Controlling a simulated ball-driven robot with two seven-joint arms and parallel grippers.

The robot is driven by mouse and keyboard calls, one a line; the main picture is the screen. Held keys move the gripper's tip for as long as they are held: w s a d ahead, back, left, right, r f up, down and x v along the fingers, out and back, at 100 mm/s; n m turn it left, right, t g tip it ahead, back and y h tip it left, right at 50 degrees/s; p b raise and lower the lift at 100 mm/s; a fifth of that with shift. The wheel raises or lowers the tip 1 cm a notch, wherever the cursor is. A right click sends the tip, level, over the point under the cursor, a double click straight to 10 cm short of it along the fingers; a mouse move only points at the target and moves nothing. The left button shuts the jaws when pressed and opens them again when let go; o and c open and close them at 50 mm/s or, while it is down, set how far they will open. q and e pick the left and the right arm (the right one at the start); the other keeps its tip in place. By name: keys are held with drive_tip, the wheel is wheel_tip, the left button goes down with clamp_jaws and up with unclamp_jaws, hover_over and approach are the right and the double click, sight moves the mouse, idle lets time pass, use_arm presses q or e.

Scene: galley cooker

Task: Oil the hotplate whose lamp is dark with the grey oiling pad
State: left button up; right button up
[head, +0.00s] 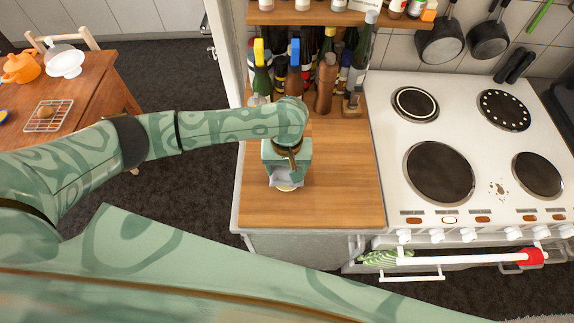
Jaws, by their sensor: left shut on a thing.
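My left gripper (286,180) points down over the wooden worktop (340,205), left of the cooker. It is shut on a small pale grey thing, seemingly the oiling pad, mostly hidden by the gripper. A pale yellowish edge shows just below it; I cannot tell what it belongs to. The white cooker has a back left hotplate (415,104) with a white ring, a back right hotplate (503,110) with pale dots, a plain front left hotplate (440,173) and a plain front right hotplate (538,175). My right gripper is out of view.
Several bottles and a wooden mill (326,85) crowd the back of the worktop. A brown stain (497,190) marks the cooker top between the front hotplates. Knobs and a rail (460,258) run along its front. Pans (441,42) hang behind. The worktop's front is clear.

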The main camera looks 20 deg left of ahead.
sight(287, 168)
use_arm(q)
drive_tip(key=shift+f, duration=0.45)
idle(0.3)
drive_tip(key=shift+s+f+p, duration=0.2)
drive_tip(key=shift+p, duration=0.45)
idle(2.2)
drive_tip(key=shift+w+r+p, duration=0.15)
drive_tip(key=shift+r+p, duration=0.7)
drive_tip(key=shift+p, duration=0.25)
wheel_tip(287, 168, up, 6)
drive_tip(key=p, duration=0.8)
drive_tip(key=shift+f, duration=0.2)
